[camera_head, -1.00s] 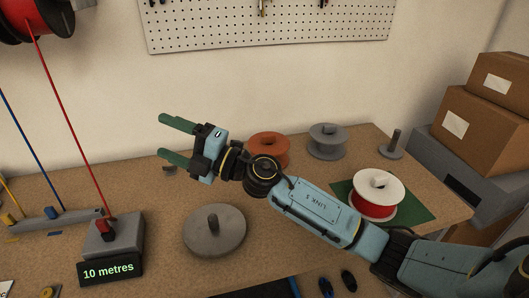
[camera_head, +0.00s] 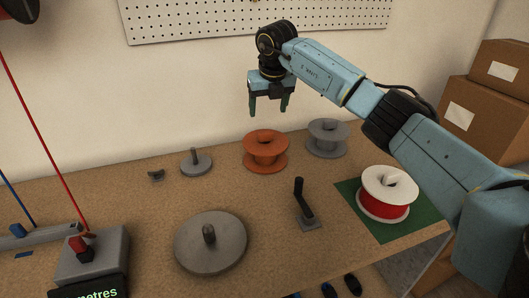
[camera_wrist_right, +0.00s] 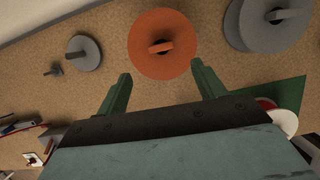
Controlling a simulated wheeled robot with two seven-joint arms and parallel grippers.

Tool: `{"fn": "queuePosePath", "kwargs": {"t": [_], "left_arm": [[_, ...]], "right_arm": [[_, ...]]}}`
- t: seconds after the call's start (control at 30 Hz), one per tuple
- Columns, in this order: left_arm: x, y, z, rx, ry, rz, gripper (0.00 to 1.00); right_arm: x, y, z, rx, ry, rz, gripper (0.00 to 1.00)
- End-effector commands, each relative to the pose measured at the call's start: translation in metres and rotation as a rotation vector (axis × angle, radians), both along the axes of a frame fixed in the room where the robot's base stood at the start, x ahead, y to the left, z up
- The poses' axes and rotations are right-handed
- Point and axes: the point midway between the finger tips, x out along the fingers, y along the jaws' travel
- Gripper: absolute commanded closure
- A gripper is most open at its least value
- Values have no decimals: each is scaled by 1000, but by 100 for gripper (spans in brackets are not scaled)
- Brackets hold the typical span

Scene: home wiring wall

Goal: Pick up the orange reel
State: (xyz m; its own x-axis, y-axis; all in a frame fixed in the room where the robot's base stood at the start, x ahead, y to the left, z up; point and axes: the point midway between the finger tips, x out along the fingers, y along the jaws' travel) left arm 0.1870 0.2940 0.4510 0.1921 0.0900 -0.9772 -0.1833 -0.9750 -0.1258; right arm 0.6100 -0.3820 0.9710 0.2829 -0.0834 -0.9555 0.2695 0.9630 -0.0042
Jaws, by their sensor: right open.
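The orange reel (camera_head: 265,152) stands upright on the workbench toward the back, between a small grey spindle base and a grey reel. In the right wrist view the orange reel (camera_wrist_right: 162,44) lies ahead of the fingertips, seen from above, with a dark hub. My right gripper (camera_head: 268,108) hangs above the orange reel with its green fingers pointing down. It is open and empty, its two fingers apart in the right wrist view (camera_wrist_right: 160,82), and it does not touch the reel. My left gripper is not in view.
A grey reel (camera_head: 327,138) stands close to the right. A white reel with red wire (camera_head: 387,193) sits on a green mat (camera_head: 410,228). A black crank handle (camera_head: 303,202), a large grey disc (camera_head: 211,243) and a small spindle base (camera_head: 196,162) stand around. Boxes (camera_head: 487,105) are at right.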

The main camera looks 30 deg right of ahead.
Motion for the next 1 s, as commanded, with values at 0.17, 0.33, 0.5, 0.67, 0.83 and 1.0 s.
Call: {"fn": "queuePosePath", "kwargs": {"t": [0.17, 0.33, 0.5, 0.67, 0.83, 1.0], "left_arm": [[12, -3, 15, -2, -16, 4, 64], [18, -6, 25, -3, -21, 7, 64], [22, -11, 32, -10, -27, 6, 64], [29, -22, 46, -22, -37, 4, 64], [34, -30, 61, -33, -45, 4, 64], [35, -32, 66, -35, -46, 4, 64]], "right_arm": [[10, -1, -37, 3, 1, 2, 31], [15, -3, -52, 3, -1, 4, 31], [17, -4, -62, 4, -1, 4, 31], [21, -8, -83, 4, 0, 4, 31], [26, -9, -100, 5, -1, 5, 31], [27, -10, -104, 3, -2, 5, 31]]}}
